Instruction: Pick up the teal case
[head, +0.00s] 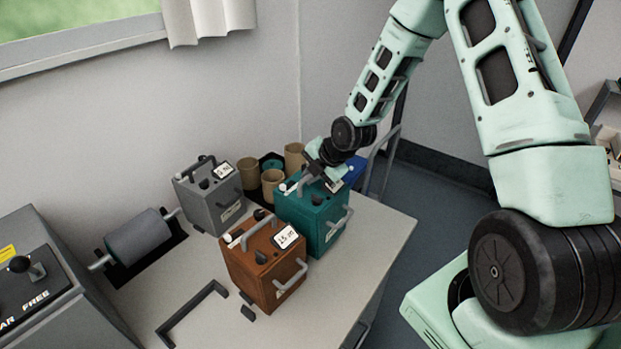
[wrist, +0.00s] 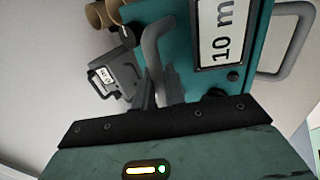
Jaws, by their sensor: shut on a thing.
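The teal case (head: 322,228) stands upright on the table at the back right, with a top handle, a side handle and a white label. In the wrist view the teal case (wrist: 255,75) fills the upper right, its label reading "10 m". My gripper (head: 303,184) is over the top of the case, shut on its grey top handle. In the wrist view my gripper (wrist: 162,88) has its fingers around the handle bar (wrist: 153,48). Whether the case's base touches the table is hard to tell.
An orange-brown case (head: 262,265) stands close in front of the teal one. A grey case (head: 210,197) is to the left, with tan cylinders (head: 271,184) behind. A grey roller (head: 140,245) and a control box (head: 45,290) are at left. A blue object (head: 354,170) is behind my gripper.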

